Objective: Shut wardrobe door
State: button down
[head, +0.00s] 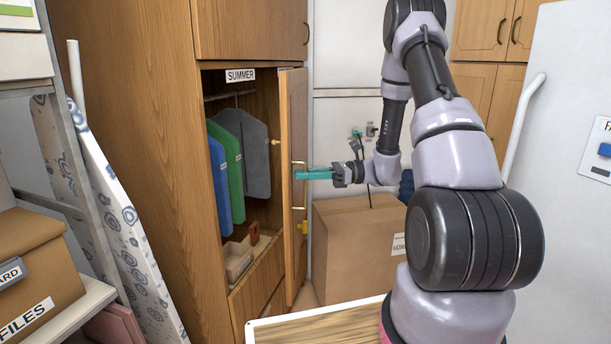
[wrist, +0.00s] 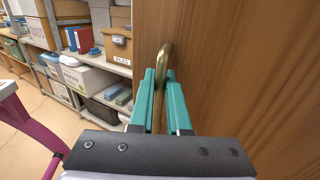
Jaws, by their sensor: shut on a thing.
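The wooden wardrobe (head: 150,120) stands left of centre in the head view, with its lower compartment showing. Its wardrobe door (head: 294,120) is swung wide open on the right side of the opening; its wood face (wrist: 230,80) fills the right of the wrist view. A brass handle (head: 299,204) is on the door's outer face, and it also shows in the wrist view (wrist: 165,57). My gripper (head: 299,175) reaches in from the right with teal fingers. In the wrist view the fingers are closed around the handle bar, one on each side.
Blue, green and grey garments (head: 234,170) hang inside under a SUMMER label (head: 240,75). A cardboard box (head: 355,245) stands behind and right of the door. An ironing board (head: 110,210) and shelves with file boxes (head: 35,265) are at left.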

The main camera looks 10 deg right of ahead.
jog(key=w+a, duration=0.3)
jog(key=a, duration=0.6)
jog(key=w+a, duration=0.4)
jog(key=a, duration=0.6)
jog(key=shift+w+r, duration=0.15)
jog(key=shift+w, duration=0.1)
jog(key=c, duration=0.9)
grip_release()
jog(key=s+d, duration=0.1)
jog(key=d, duration=0.9)
jog(key=shift+s+d, duration=0.35)
jog(key=shift+d, duration=0.05)
